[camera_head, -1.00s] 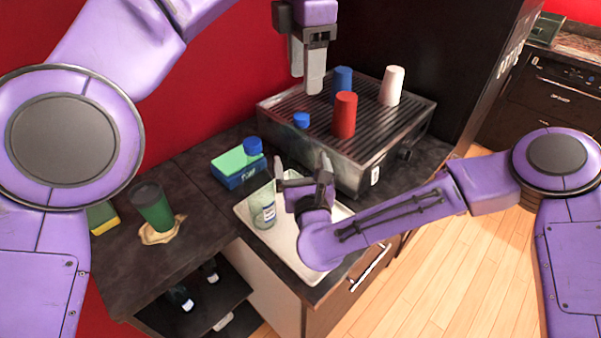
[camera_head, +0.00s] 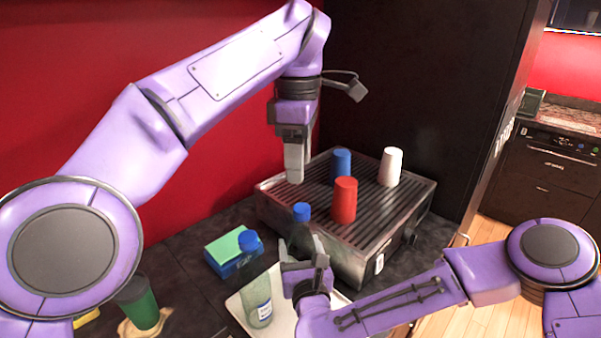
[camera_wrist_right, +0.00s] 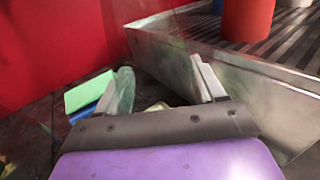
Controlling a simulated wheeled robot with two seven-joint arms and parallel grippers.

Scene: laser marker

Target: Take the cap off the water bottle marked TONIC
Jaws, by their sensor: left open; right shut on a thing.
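A bottle with a blue cap (camera_head: 302,211) stands in front of the metal machine; its clear body (camera_head: 304,240) shows dimly between the fingers of my right gripper (camera_head: 303,255). My right gripper is shut on this bottle, below the cap. In the right wrist view its fingers (camera_wrist_right: 157,82) stand apart, and the clear bottle between them is hard to make out. A second clear bottle (camera_head: 258,300) with a blue cap and a label stands on the white tray, to the left. I cannot read TONIC on either. My left gripper (camera_head: 295,178) is open and empty, above and behind the held bottle's cap.
The slatted metal machine (camera_head: 375,228) carries a blue cup (camera_head: 341,165), a red cup (camera_head: 344,203) and a white cup (camera_head: 390,167). A green-and-blue box-shaped item (camera_head: 230,249) lies left of the tray (camera_head: 237,310). A green cup (camera_head: 141,308) stands on a spill at lower left.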

